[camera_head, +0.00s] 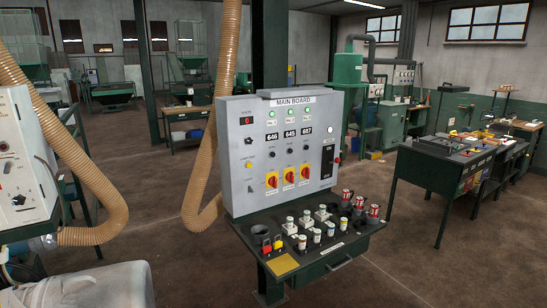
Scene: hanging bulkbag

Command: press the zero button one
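A grey control panel labelled MAIN BOARD (278,153) stands upright in the middle of the view. It has three displays reading about 646 (271,138), 645 (290,134) and 687 (306,130). Small dark round buttons or knobs (273,155) sit below the displays. Green lights (271,114) are above them, and red-and-yellow rotary switches (272,180) are in the lower row. A small red display (247,121) is at the upper left. Button labels are too small to read, so I cannot tell which is zero button one. My gripper is not in view.
A dark shelf (345,246) below the panel holds padlocks (272,244), several small canisters (317,236) and red-topped items (374,211). A tan hose (205,165) hangs at the panel's left. A dark workbench (430,172) stands right. Brown floor (425,270) is clear at front right.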

